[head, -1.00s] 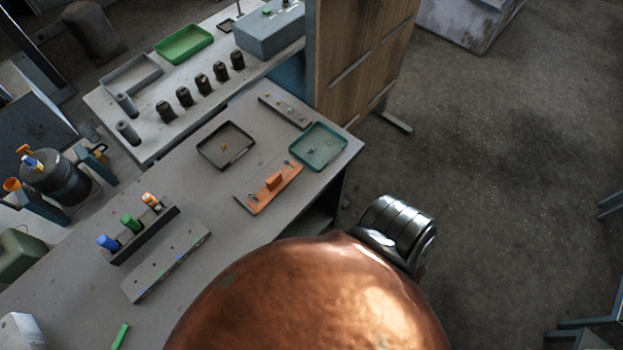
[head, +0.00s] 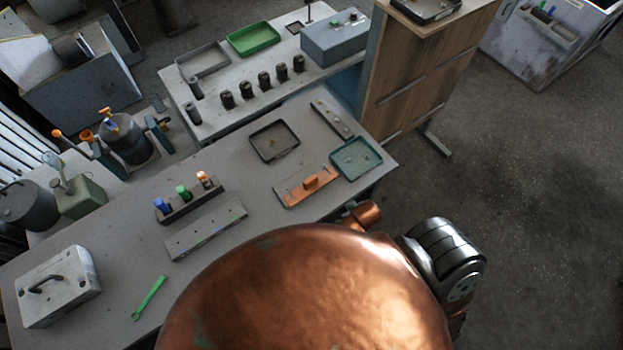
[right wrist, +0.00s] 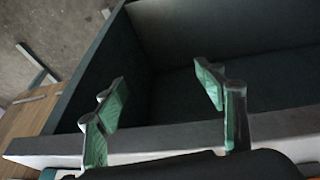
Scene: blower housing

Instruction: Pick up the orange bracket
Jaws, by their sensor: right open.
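The orange bracket (head: 309,184) lies flat on the grey workbench in the head view, with a raised block in its middle. It is left of and in front of the teal tray. My right gripper (right wrist: 160,108) shows in the right wrist view with its green-padded fingers spread apart and nothing between them. Behind the fingers are a light edge and a dark recess; the bracket is not in that view. My left gripper is in neither view. A large copper-coloured rounded part of my own body hides the front of the bench.
The bench (head: 110,235) also holds a teal tray (head: 336,172), dark tray (head: 256,149), grey strip (head: 332,119), screwdriver rack (head: 188,211), perforated plate (head: 206,231), green wrench (head: 149,298) and toolbox (head: 58,287). A wooden cabinet (head: 425,80) stands behind its right end.

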